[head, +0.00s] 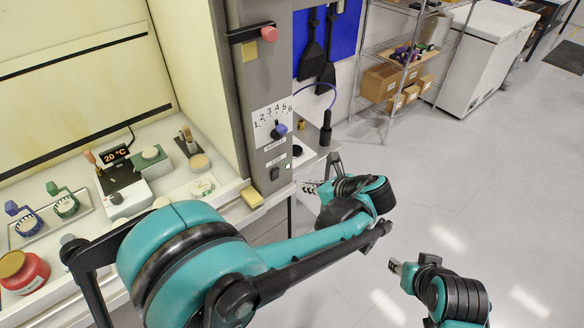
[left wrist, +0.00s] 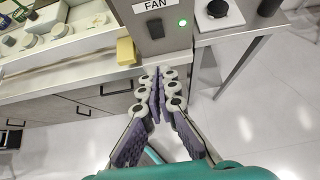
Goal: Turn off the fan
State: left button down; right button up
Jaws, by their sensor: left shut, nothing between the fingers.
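The fan switch (head: 275,173) is a small dark rocker low on the grey post of the fume hood. A green light (head: 289,167) glows beside it. In the left wrist view the switch (left wrist: 155,29) sits under a white "FAN" label (left wrist: 156,5), with the green light (left wrist: 182,22) to its right. My left gripper (head: 310,187) is just right of and slightly below the switch in the head view. In the left wrist view its fingers (left wrist: 157,82) are shut, empty and apart from the switch. My right gripper (head: 397,267) hangs over the floor at lower right, its fingers too small to judge.
A numbered dial (head: 279,130) is above the switch. A yellow block (head: 252,197) lies on the counter edge beside the post. A small side table (head: 312,140) stands right of the post. The hood bench holds a hotplate and jars. The floor at right is clear.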

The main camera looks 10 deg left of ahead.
pick_arm(q)
jog(key=shift+s+a, duration=0.1)
jog(key=b, duration=0.4)
send_near(276, 175)
jog(key=x, duration=0.5)
jog(key=shift+a+f, duration=0.25)
jog(key=shift+f, duration=0.05)
